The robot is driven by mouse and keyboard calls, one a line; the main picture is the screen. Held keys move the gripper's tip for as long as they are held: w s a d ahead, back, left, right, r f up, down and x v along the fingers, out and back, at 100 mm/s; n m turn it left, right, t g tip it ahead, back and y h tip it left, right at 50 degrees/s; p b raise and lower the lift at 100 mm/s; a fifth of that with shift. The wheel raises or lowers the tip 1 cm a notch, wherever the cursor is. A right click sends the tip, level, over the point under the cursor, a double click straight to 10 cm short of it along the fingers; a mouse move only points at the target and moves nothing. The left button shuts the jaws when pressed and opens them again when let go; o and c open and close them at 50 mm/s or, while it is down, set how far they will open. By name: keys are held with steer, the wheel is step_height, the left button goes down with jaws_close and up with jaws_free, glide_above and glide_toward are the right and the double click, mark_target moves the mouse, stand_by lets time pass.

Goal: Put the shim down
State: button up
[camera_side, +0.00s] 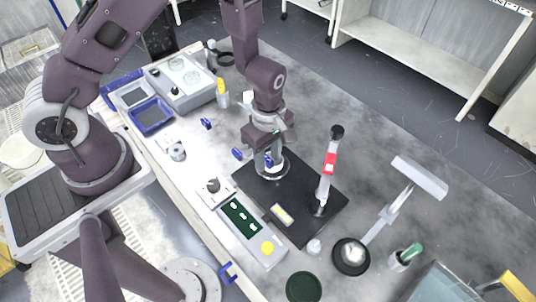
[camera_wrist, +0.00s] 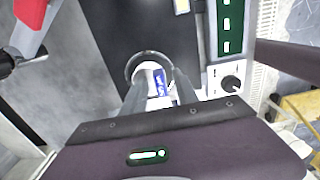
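My gripper (camera_wrist: 157,80) points down over a round, silver-rimmed platen (camera_wrist: 136,60) on a black base plate. The platen also shows in the side view (camera_side: 284,172), under my gripper (camera_side: 268,155). A small blue piece with white marks (camera_wrist: 160,83), which looks like the shim, is between my fingers inside the platen's rim. A bit of blue shows there in the side view (camera_side: 269,161). My fingers stand apart, and a pale gap shows beside the blue piece. I cannot tell whether it rests on the platen.
A lever with a red band (camera_side: 329,163) stands on the right of the black base plate (camera_side: 300,228). A control box with a green panel (camera_side: 241,218) lies along the front edge. Loose blue pieces (camera_side: 206,123) (camera_side: 238,153) lie left of the platen.

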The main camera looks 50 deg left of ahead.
step_height(320, 180, up, 12)
step_height(320, 180, up, 14)
steer(key=m+t+h, duration=0.2)
steer(key=m, duration=0.6)
glide_above(268, 159)
steer(key=s+a, duration=0.2)
steer(key=s, duration=0.3)
steer(key=s+a+r+m+t+y, duration=0.1)
steer(key=s+a+r+m, duration=0.1)
steer(key=s+m, duration=0.3)
steer(key=s+a+r+m+t+y, duration=0.1)
steer(key=s+a+r+m+t, duration=0.1)
steer(key=s+m, duration=0.3)
steer(key=shift+s+a+r+t, duration=0.3)
steer(key=shift+s+a+r, duration=0.15)
steer(key=shift+s+r, duration=0.25)
